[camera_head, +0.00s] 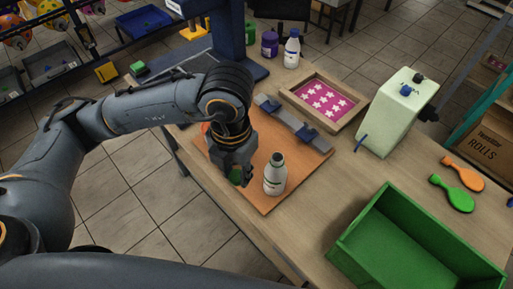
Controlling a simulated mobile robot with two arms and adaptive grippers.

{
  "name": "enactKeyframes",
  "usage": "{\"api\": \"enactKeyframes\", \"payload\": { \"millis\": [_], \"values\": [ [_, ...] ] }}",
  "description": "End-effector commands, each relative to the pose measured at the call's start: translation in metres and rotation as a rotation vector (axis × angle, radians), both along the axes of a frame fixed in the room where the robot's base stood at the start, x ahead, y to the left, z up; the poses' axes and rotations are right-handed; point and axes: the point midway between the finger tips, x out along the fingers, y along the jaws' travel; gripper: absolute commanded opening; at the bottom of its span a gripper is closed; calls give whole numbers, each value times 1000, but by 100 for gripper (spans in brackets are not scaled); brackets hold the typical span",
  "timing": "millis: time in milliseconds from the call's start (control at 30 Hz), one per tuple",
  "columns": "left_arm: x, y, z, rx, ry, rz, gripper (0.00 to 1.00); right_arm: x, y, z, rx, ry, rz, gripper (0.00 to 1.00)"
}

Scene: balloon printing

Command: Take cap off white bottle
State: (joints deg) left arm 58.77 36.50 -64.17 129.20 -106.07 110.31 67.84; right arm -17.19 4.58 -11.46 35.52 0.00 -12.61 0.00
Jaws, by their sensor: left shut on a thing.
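A white bottle (274,180) stands upright on the orange board, near the table's front edge. My right gripper is not in view.
The orange board (262,206) lies under the bottle. A green bin (350,238) stands at right. Another white bottle (292,52) stands at the back.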

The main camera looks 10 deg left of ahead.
Motion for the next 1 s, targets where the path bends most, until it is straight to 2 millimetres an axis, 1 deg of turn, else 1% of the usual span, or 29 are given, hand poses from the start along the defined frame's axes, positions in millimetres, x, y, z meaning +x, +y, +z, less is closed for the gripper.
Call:
{"api": "enactKeyframes", "payload": {
  "millis": [700,900,1000],
  "values": [
    [-10,-24,7,-5,-8,984,0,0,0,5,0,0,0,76],
    [-12,-29,8,-6,-7,1191,0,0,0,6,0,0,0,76],
    [-12,-30,9,-7,-7,1253,0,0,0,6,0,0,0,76]
  ]
}}
